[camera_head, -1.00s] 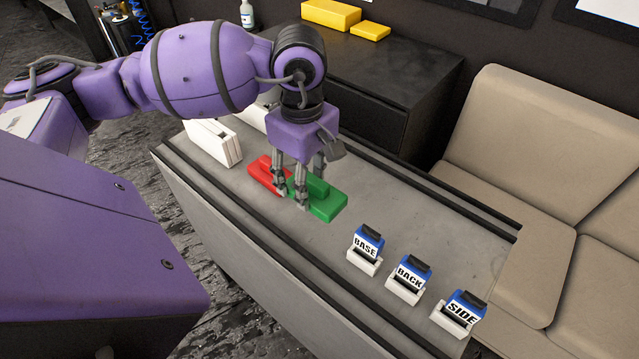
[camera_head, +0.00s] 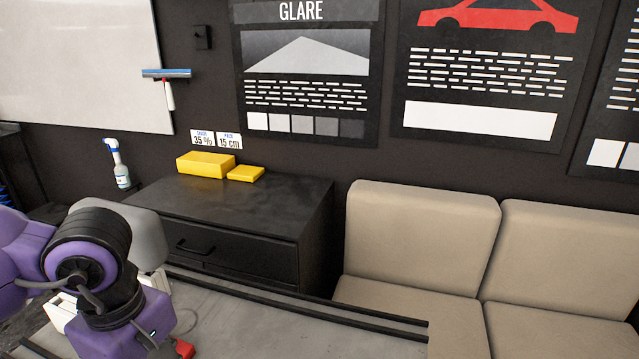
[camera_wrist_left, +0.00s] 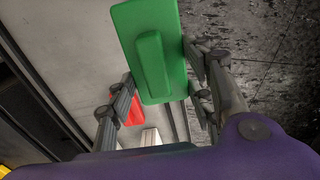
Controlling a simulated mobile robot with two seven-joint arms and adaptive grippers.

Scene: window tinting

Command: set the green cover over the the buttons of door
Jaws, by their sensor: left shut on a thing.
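My left gripper (camera_wrist_left: 160,62) has its fingers on both sides of the green cover (camera_wrist_left: 152,55) in the left wrist view and is shut on it. The cover is a flat green plate with a raised bar along its middle. The red piece (camera_wrist_left: 132,108) lies beyond it, partly behind the left finger. In the head view only the purple wrist of my left arm shows at the lower left, and the fingers and the green cover are out of frame. A bit of the red piece (camera_head: 184,348) shows beside the wrist. No door buttons are in view now. My right gripper is not in view.
A grey table (camera_head: 260,325) with dark rails fills the bottom of the head view. Behind it stand a black cabinet (camera_head: 240,215) with yellow blocks (camera_head: 205,164) on top and a beige sofa (camera_head: 420,240). Dark floor (camera_wrist_left: 265,60) shows at the right in the wrist view.

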